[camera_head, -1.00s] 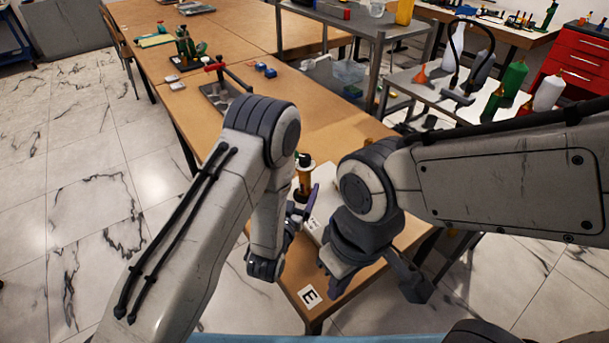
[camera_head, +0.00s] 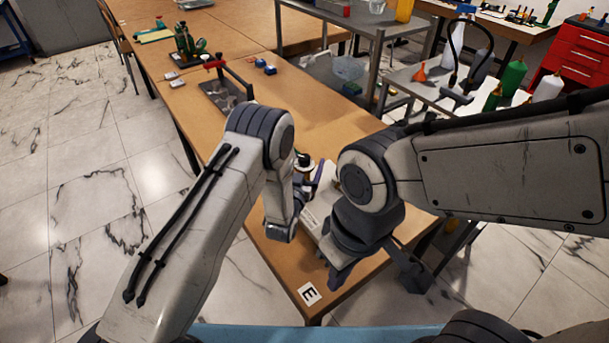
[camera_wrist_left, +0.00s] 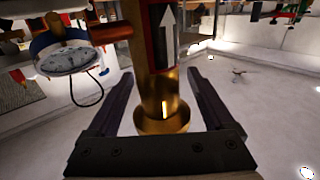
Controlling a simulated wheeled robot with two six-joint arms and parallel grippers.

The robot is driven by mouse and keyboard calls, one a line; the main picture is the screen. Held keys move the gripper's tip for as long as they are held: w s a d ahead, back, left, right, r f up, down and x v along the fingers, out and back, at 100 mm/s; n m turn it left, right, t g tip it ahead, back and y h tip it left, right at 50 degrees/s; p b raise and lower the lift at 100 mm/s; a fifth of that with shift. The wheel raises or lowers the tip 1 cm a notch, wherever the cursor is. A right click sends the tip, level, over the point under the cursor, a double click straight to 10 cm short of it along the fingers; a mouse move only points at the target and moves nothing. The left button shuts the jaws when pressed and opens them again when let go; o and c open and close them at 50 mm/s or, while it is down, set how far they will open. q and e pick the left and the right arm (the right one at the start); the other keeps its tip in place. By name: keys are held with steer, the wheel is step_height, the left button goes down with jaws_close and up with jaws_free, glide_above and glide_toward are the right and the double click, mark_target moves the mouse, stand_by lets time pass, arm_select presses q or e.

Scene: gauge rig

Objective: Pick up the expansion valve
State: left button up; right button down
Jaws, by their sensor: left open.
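The expansion valve, a brass upright body with a red-and-black band and a white arrow, shows in the left wrist view (camera_wrist_left: 158,85). In the head view only its dark and pale top (camera_head: 304,160) shows clearly, behind my left wrist. My left gripper (camera_wrist_left: 161,82) is open, with one finger on each side of the brass body. Gaps show beside both fingers, so it does not grip the valve. In the head view this gripper is mostly hidden by its arm. My right gripper (camera_head: 378,272) hangs open and empty over the table's right front edge.
A pale box or plate (camera_head: 316,215) lies beside the valve on the wooden table (camera_head: 278,262). A grey tray (camera_head: 222,98) stands farther back. A dial gauge (camera_wrist_left: 68,60) is left of the valve.

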arm_select(q)
jaws_close()
steer(key=shift+r, duration=0.1)
